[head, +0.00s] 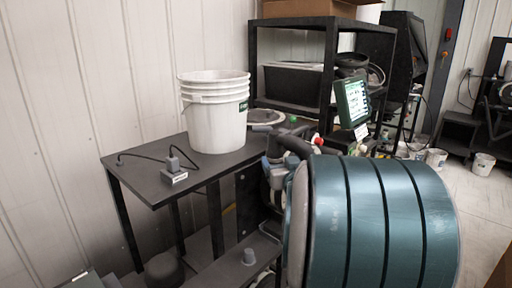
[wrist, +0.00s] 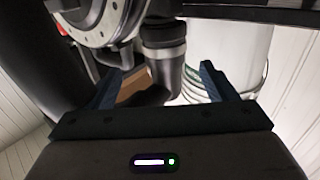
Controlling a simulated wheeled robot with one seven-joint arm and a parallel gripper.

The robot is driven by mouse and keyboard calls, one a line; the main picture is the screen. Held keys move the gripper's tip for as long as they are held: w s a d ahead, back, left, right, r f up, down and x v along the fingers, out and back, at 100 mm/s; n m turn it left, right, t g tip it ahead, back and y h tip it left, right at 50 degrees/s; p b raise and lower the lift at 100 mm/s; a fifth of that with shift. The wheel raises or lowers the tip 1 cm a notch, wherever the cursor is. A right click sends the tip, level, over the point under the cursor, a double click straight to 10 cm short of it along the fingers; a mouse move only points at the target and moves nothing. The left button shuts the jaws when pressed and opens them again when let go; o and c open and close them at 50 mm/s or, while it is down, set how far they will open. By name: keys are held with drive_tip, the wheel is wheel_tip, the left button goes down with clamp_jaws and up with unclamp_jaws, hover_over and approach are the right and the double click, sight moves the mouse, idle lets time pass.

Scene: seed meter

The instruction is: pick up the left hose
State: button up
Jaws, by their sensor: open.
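My gripper (wrist: 161,68) is open in the wrist view, with its two dark blue fingers apart. A dark, thick hose-like piece with a grey collar (wrist: 165,45) shows in the gap between the fingertips. I cannot tell how far beyond the tips it is; no contact shows. In the head view a dark curved hose (head: 293,144) rises behind the teal ribbed drum (head: 385,215). I cannot tell for sure which is the left hose. My gripper cannot be made out in the head view.
A white bucket (head: 216,115) stands on a dark table (head: 140,184) with a small corded box (head: 174,177). It also shows at upper right in the wrist view (wrist: 235,55). A small screen (head: 352,101) and a black rack (head: 332,60) stand behind the drum.

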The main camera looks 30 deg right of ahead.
sight(277, 157)
drive_tip(key=shift+a+p+x, duration=0.15)
drive_tip(key=shift+p+x, duration=0.3)
drive_tip(key=shift+x, duration=1)
drive_tip(key=shift+a+p+x, duration=0.15)
drive_tip(key=shift+p+x, duration=0.3)
drive_tip(key=shift+x, duration=1.05)
drive_tip(key=shift+w, duration=0.1)
drive_tip(key=c, duration=1.2)
